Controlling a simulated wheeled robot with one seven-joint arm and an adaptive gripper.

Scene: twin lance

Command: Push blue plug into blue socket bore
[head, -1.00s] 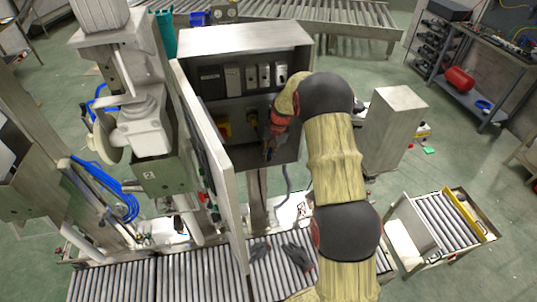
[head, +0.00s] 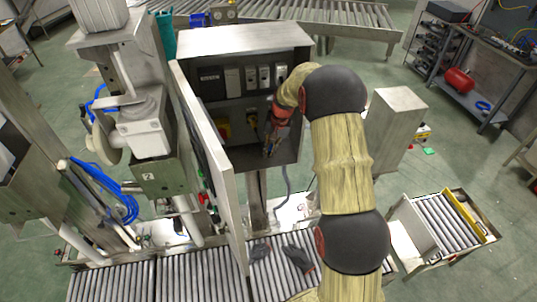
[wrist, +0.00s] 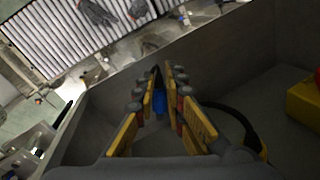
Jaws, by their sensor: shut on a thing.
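My gripper (head: 270,148) is inside the open grey cabinet (head: 245,40), low at its right side. In the wrist view its yellow fingers (wrist: 160,95) are closed on the blue plug (wrist: 159,103), which shows as a small blue piece between them. A dark cable (wrist: 238,122) curves beside the right finger. The blue socket bore cannot be made out in either view, so I cannot tell how the plug stands to it.
The cabinet door (head: 212,160) stands open on the left. A yellow box with a red top (wrist: 305,100) is close by on the right in the wrist view. Gloves (head: 298,258) lie on the roller conveyor (head: 200,278) below.

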